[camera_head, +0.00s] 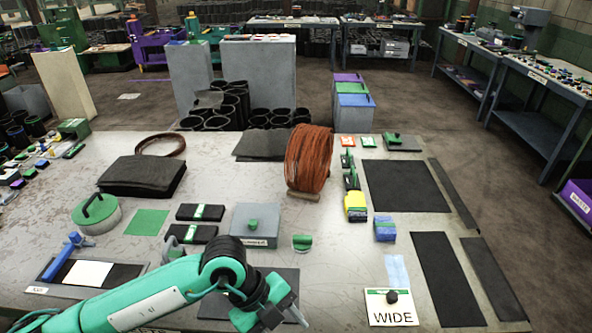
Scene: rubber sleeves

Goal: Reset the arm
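My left arm (130,305), teal with black joints, comes in from the lower left and reaches over the near part of the table. Its gripper (294,312) is at the bottom centre, with grey fingers pointing to the lower right. The fingers overlap in this view, so I cannot tell whether they are open or shut. I see nothing clearly held. A dark mat (215,307) lies behind and partly under the gripper in the picture. My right gripper is not in view.
The grey table (335,245) holds a grey box with a green knob (255,225), a small green-topped cylinder (302,243), a copper-coloured coil (309,160), a WIDE card (391,312) and black sheets (405,186). Bare tabletop shows right of the gripper.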

